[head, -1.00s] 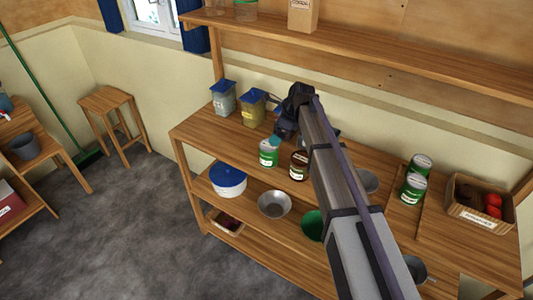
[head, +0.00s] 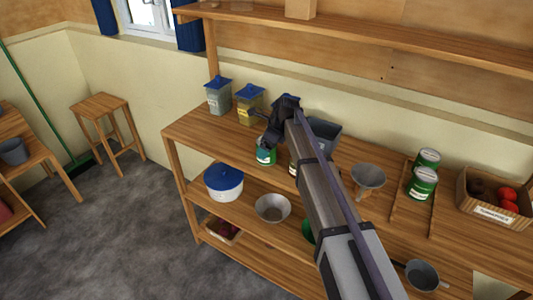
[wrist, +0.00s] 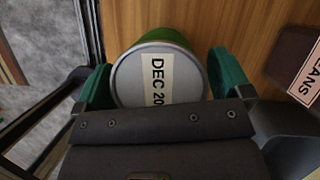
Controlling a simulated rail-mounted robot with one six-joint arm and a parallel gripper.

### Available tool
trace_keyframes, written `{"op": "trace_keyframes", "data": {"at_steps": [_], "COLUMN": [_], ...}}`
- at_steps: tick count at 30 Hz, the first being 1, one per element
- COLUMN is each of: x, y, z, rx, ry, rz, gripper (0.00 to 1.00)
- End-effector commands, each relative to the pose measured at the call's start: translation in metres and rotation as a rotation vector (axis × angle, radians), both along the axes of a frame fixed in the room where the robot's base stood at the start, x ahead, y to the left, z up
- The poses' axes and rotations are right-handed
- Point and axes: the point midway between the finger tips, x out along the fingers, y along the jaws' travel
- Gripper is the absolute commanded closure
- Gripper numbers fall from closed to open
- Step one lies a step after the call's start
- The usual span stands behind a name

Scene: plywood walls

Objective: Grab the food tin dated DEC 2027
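A green tin (wrist: 125,82) with a grey lid stands on the bench. The label on its lid reads "DEC 20", and the rest of the date is hidden behind my gripper. The tin also shows in the head view (head: 265,157), partly under my gripper (head: 272,139). In the wrist view the teal fingers of my gripper (wrist: 160,80) lie on either side of the tin, very close to its rim. I cannot tell whether they press on it. Two more green tins, one behind (head: 428,158) and one in front (head: 422,184), stand further right; their dates are unreadable.
A brown item (wrist: 297,60) labelled "...EANS" lies close right of the tin. Lidded jars (head: 218,96) stand to the left, a grey container (head: 322,136) behind my arm. A metal funnel-like vessel (head: 368,178) and a tomatoes crate (head: 492,213) are further right.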

Motion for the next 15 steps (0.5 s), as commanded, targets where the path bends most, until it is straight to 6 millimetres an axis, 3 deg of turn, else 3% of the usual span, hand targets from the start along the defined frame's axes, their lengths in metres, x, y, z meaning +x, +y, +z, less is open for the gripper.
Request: {"op": "trace_keyframes", "data": {"at_steps": [2, 15], "x": [0.0000, 0.0000], "y": [0.0000, -0.0001], "z": [0.0003, 0.0003], "rx": [0.000, 0.000], "ry": [0.000, 0.000], "rz": [0.000, 0.000], "gripper": [0.11, 0.54]}}
